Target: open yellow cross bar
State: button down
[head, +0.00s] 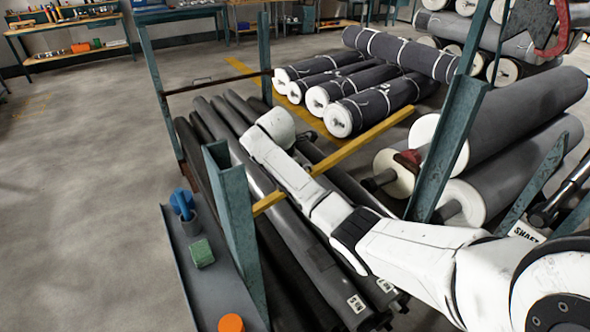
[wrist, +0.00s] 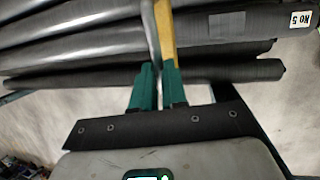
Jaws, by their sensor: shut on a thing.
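In the wrist view the yellow cross bar (wrist: 165,32) comes down from the top edge to my gripper (wrist: 159,88). My gripper cannot be made out in the head view.
Long dark rolls (head: 268,190) lie under the bar. A grey ledge (head: 185,262) at the left holds a blue item in a cup (head: 186,205), a green block (head: 201,253) and an orange item (head: 231,323). Open floor (head: 80,200) lies left.

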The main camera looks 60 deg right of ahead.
jog(key=r, duration=0.1)
jog(key=w+a+r+h+p, duration=0.1)
jog(key=shift+a+r+g, duration=0.3)
jog(key=shift+r, duration=0.05)
jog(key=c, duration=1.2)
grip_release()
jog(key=shift+o, duration=0.2)
